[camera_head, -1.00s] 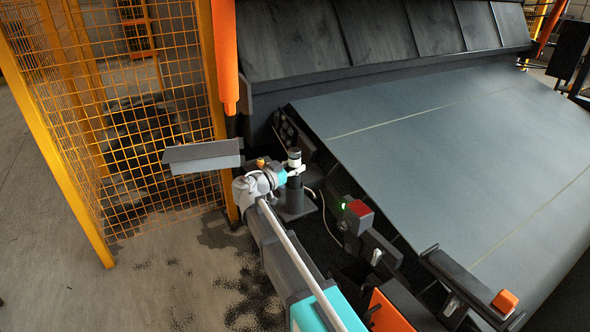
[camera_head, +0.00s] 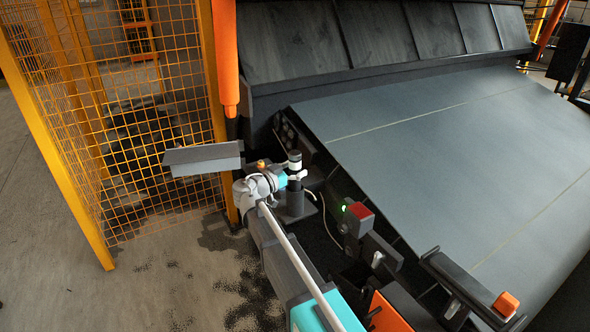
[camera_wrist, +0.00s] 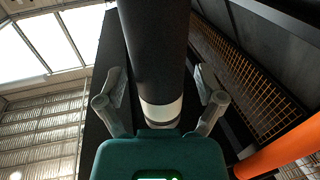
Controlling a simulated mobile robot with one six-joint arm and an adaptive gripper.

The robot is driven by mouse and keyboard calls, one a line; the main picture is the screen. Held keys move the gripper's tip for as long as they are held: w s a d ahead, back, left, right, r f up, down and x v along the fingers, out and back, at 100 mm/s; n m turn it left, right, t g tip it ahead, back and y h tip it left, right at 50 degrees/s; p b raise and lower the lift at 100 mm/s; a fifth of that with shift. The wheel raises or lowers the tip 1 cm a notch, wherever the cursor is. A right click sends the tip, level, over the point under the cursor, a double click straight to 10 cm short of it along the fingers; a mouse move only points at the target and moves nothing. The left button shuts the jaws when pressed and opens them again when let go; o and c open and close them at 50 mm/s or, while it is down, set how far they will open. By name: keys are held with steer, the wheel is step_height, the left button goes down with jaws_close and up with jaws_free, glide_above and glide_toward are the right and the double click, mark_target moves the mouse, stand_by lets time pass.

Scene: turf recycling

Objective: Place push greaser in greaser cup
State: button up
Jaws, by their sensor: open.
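A dark upright cylinder with a white band, which looks like the push greaser (camera_head: 294,157), stands on a dark post with a square base (camera_head: 296,212). In the wrist view the greaser (camera_wrist: 155,45) runs between my fingers, with its white band (camera_wrist: 160,112) close to the palm. My gripper (camera_head: 298,176) is at the cylinder, coming from the lower left. In the wrist view my gripper (camera_wrist: 158,78) is open, with a finger on each side and a visible gap to the cylinder. I cannot tell the greaser cup apart from the post.
A grey metal plate (camera_head: 204,157) juts out just left of my gripper. A yellow mesh fence (camera_head: 150,120) stands at the left, with an orange cylinder (camera_head: 224,60) above. A red button box (camera_head: 358,215) and a wide grey belt (camera_head: 460,150) lie to the right.

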steer(key=shift+r, duration=0.15)
steer(key=v, duration=1.2)
stand_by(0.7)
steer(key=s+d+f+n+g+y, duration=0.2)
steer(key=d+f+g, duration=0.3)
steer(key=d, duration=0.6)
steer(key=s+d+f+n+g+y, duration=0.15)
steer(key=d+f+g, duration=0.25)
steer(key=d+f, duration=0.45)
steer(key=s+d+f+n+g+y, duration=0.4)
steer(key=s+d+y, duration=0.4)
steer(key=s+d, duration=0.3)
steer(key=s+f+n, duration=0.1)
steer(key=s, duration=0.1)
steer(key=shift+s+d+y, duration=0.25)
steer(key=shift+s+y, duration=0.05)
steer(key=shift+y, duration=0.05)
